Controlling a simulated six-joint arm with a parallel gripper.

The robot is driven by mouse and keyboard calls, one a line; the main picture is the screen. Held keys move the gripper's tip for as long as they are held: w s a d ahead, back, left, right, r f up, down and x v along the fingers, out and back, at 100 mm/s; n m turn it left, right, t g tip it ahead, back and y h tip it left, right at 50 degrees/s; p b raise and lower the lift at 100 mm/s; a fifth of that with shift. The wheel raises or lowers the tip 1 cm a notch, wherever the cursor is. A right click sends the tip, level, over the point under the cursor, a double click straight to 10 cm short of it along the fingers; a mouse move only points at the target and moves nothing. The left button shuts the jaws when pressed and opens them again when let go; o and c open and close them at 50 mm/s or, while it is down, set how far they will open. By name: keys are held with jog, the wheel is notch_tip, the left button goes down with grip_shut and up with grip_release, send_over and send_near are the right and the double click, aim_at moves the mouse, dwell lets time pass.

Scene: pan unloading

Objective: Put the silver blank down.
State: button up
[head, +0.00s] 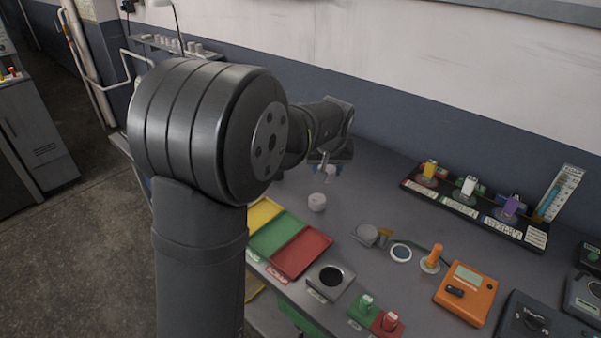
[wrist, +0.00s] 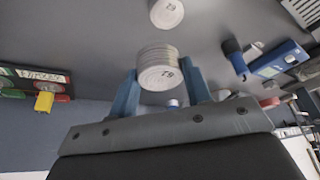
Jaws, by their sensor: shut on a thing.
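My gripper (wrist: 163,92) has its two blue fingers on either side of a silver blank (wrist: 158,70), a short ridged cylinder with a dark mark on its flat face. It is shut on this blank. In the head view my gripper (head: 327,170) is over the far part of the grey bench, and the held blank is small and partly hidden there. A second silver blank (head: 317,202) stands on the bench nearer the trays. It also shows at the top edge of the wrist view (wrist: 167,12), apart from the held one.
Yellow, green and red trays (head: 301,252) lie at the bench's near left. A grey block with a round hole (head: 330,282) stands beside them. An orange device (head: 466,293) sits at the right, and a rack with coloured pieces (head: 475,208) stands along the wall. Bare bench lies between.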

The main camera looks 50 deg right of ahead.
jog(key=w+a+r+n, duration=0.1)
jog(key=w+a+r, duration=0.1)
jog(key=w+a, duration=1.1)
jog(key=w+a+f, duration=0.1)
jog(key=w+f, duration=0.1)
jog(key=w, duration=0.1)
jog(key=w+a+f, duration=0.1)
jog(key=w+f, duration=0.1)
jog(key=w, duration=0.1)
jog(key=w+a+f, duration=0.2)
jog(key=w, duration=0.1)
jog(key=shift+w+a+f, duration=0.1)
jog(key=shift+w+f, duration=0.1)
jog(key=shift+w, duration=0.2)
jog(key=shift+w+a+f, duration=0.15)
jog(key=shift+w+f, duration=0.15)
jog(key=shift+w, duration=0.15)
jog(key=shift+f, duration=1.95)
jog(key=shift+f, duration=0.1)
jog(key=o, duration=1.1)
jog(key=shift+c, duration=0.2)
